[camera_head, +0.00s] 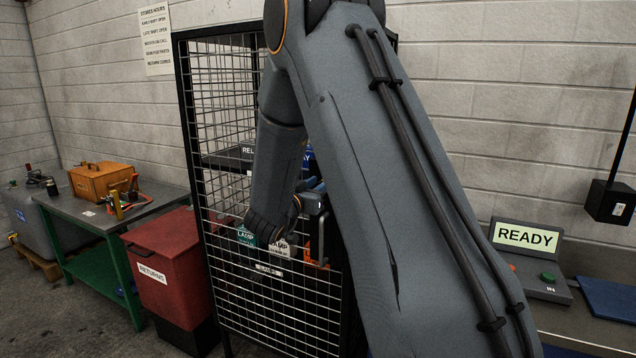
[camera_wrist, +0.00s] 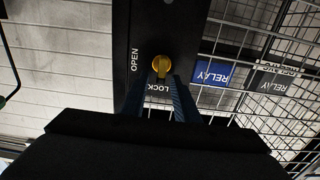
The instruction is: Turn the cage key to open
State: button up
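The cage key (camera_wrist: 161,65) is a yellow knob on a dark lock plate (camera_wrist: 165,25) in the wrist view. The plate reads OPEN beside the key and LOCK below it; the key's grip seems to point towards LOCK. My gripper (camera_wrist: 163,78) has its two blue-grey fingers apart, with the LOCK label showing between them. Their tips are just below and beside the key; I cannot tell whether they touch it. In the head view my gripper (camera_head: 313,195) is at the front of the mesh cage (camera_head: 184,130), and my arm hides the key.
Behind the mesh are bins labelled RELAY (camera_wrist: 213,72). Left of the cage stand a red RETURNS bin (camera_head: 165,255) and a green-legged bench (camera_head: 120,215). At right a READY display (camera_head: 527,238) sits on a counter. My arm covers much of the cage's right side.

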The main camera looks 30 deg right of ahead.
grip_shut()
jog(key=shift+f+m+b, duration=0.1)
jog(key=shift+m+b, duration=0.2)
jog(key=m+b, duration=0.5)
jog(key=b, duration=0.2)
jog(key=s+f+m+b, duration=0.1)
jog(key=m+b, duration=0.5)
jog(key=b, duration=0.1)
jog(key=d+m+b, duration=0.1)
jog(key=m+b, duration=0.5)
jog(key=b, duration=0.1)
jog(key=shift+s+d+f, duration=0.1)
jog(key=shift+s+f, duration=0.1)
jog(key=shift+f, duration=0.2)
jog(key=shift+m+b, duration=0.3)
